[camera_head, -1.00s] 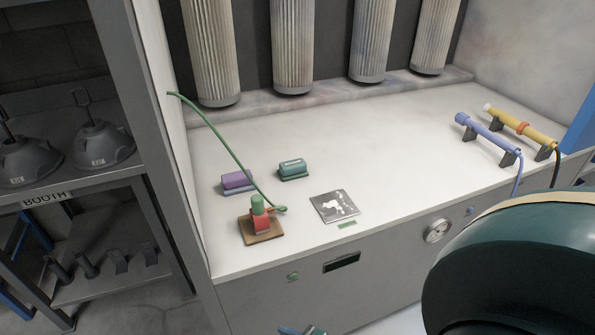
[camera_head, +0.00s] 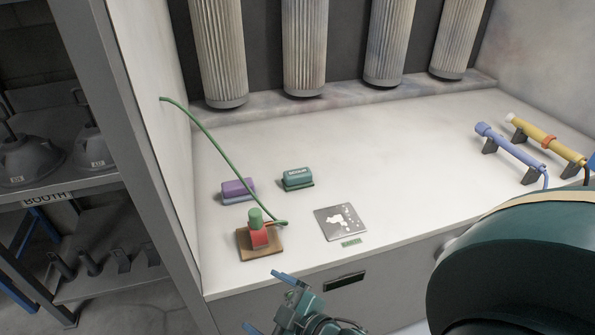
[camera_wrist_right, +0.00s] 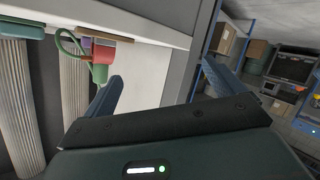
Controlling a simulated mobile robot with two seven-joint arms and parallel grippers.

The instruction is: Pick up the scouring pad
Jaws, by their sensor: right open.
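The scouring pad is probably the dark green block with a pale label (camera_head: 297,178), lying on the white bench right of a purple block (camera_head: 238,190). Its label is too small to read surely. A green block, likely the same one, shows at the top left of the right wrist view (camera_wrist_right: 20,27). My right gripper (camera_head: 268,301) is open and empty, in front of the bench's front edge, apart from the pad and nearer to the camera. Its two fingers also show in the right wrist view (camera_wrist_right: 163,85). My left gripper is not in view.
A red and green tool on a brown base (camera_head: 259,238), with a green hose (camera_head: 222,150), stands between my gripper and the blocks. A grey plate (camera_head: 340,222) lies to the right. Blue (camera_head: 510,146) and yellow (camera_head: 545,138) rods rest on stands. Pleated filters (camera_head: 305,50) hang behind.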

